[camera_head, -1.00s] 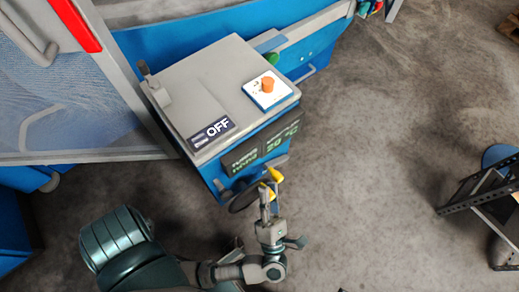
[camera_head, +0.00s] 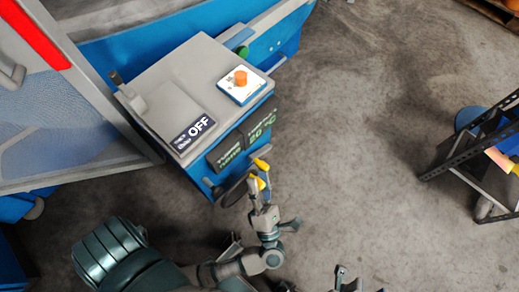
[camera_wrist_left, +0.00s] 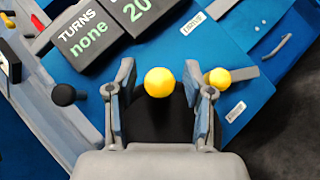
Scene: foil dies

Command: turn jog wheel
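The dark jog wheel (camera_head: 234,192) is on the front of the blue-and-grey control box (camera_head: 165,75). It also shows as a black disc (camera_wrist_left: 160,118) in the left wrist view, partly hidden by my gripper. A yellow ball knob (camera_wrist_left: 160,82) stands in front of it, between my left fingers. My left gripper (camera_wrist_left: 160,95) is open, with a gap on both sides of the knob. A second yellow knob (camera_wrist_left: 218,77) is just beyond the right finger, by a grey lever. In the head view, my left gripper (camera_head: 259,194) is at the wheel. My right gripper (camera_head: 345,279) barely shows at the bottom edge.
The box's display (camera_wrist_left: 100,30) reads "TURNS none". A label on top (camera_head: 195,131) reads "OFF". An orange button (camera_head: 240,77) and a grey lever (camera_head: 125,88) stand on top. A black knob (camera_wrist_left: 63,95) is left of my fingers. A dark rack (camera_head: 480,140) stands right; floor between is clear.

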